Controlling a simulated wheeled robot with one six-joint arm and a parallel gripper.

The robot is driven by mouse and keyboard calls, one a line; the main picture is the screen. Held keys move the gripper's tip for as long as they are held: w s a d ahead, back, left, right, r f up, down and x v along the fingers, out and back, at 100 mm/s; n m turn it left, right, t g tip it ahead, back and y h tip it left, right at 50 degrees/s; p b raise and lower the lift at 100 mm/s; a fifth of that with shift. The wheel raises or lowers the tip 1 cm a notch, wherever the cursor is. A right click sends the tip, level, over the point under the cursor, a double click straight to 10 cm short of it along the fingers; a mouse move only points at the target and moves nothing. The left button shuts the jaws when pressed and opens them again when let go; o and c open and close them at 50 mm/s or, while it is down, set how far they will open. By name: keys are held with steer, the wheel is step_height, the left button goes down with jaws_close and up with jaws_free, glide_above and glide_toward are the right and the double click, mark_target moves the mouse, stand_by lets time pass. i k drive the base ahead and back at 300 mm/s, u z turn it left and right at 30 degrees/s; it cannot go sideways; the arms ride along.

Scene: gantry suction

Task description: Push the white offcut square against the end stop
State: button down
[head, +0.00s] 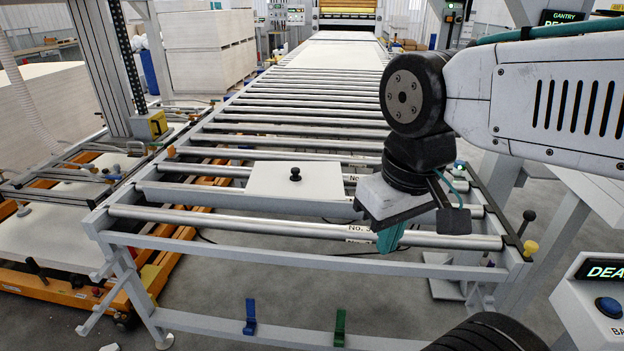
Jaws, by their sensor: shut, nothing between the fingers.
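The white offcut (270,181) is a flat pale panel with a black knob on top. It lies on the rollers near the front end of the conveyor. A grey crossbar (190,193) runs across the frame at the panel's left; I cannot tell whether this is the end stop or whether the panel touches it. My gripper (390,238) points down to the right of the panel, over the front rollers. Its teal fingers are together with nothing between them. A gap shows between the fingers and the panel; contact by the gripper body at the panel's right edge cannot be judged.
The roller conveyor (300,118) runs back to a machine (347,18). An orange-based cart (100,285) stands at left. A console (592,300) is at the right front. Blue (250,316) and green (340,327) clips hang on the lower front rail. Bare floor shows below the conveyor.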

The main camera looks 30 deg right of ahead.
mark_target(309, 181)
steer(key=z, duration=0.05)
steer(key=k, duration=0.6)
steer(key=u, duration=0.7)
steer(key=i, duration=1.35)
steer(key=z, duration=1.05)
steer(key=i, duration=0.45)
steer(key=z, duration=0.35)
